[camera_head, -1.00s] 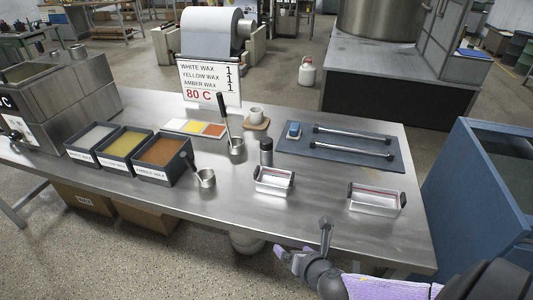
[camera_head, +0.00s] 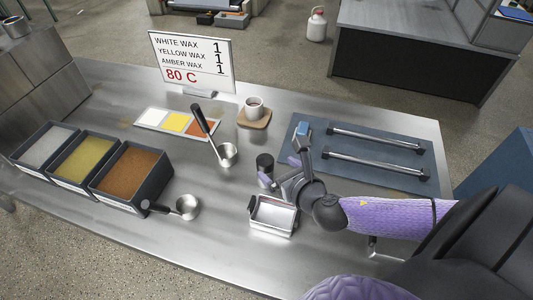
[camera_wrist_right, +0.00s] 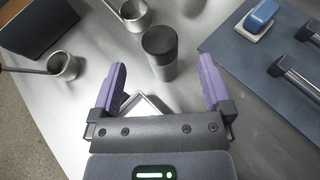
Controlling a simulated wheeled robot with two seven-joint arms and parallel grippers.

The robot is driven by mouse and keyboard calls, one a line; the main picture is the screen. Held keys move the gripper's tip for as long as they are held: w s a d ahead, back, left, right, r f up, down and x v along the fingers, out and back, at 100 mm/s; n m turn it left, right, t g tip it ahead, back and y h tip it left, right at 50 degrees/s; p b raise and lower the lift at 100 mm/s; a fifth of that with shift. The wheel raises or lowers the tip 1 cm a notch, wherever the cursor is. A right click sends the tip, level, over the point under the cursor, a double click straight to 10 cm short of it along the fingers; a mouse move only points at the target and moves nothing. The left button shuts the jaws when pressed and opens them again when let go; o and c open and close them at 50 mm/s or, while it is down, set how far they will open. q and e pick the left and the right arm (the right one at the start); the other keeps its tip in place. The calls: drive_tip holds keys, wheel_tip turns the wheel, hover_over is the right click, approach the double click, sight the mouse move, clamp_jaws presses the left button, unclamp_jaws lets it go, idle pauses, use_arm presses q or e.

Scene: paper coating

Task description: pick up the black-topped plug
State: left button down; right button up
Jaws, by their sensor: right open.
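The black-topped plug (camera_head: 265,166), a short metal cylinder with a black cap, stands upright on the steel table behind a small metal tray. It also shows in the right wrist view (camera_wrist_right: 161,52), top centre. My right gripper (camera_head: 281,172) is open and empty, close beside the plug at its right. In the right wrist view my purple fingers (camera_wrist_right: 161,68) are spread wide, with the plug in line with the gap at their tips. I see no finger touching it. My left gripper is not in view.
The metal tray (camera_head: 272,216) sits just in front of the plug. A ladle pot (camera_head: 228,155) with an upright handle and another pot (camera_head: 187,206) stand to the left. A dark mat (camera_head: 379,179) with two bars and a blue-topped block (camera_head: 302,129) lies to the right.

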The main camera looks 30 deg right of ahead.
sight(267, 162)
drive_tip(key=b+x, duration=0.1)
drive_tip(key=x, duration=0.3)
drive_tip(key=shift+w+a+f, duration=0.1)
drive_tip(key=shift+a+f, duration=0.05)
drive_tip(key=shift+f, duration=0.1)
drive_tip(key=b+x, duration=0.1)
drive_tip(key=x, duration=0.3)
drive_tip(key=shift+f+b, duration=0.1)
drive_tip(key=shift+b, duration=0.25)
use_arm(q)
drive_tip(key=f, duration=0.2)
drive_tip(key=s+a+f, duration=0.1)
use_arm(e)
drive_tip(key=shift+c, duration=0.5)
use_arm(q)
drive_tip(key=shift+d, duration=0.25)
use_arm(e)
drive_tip(key=c, duration=1.2)
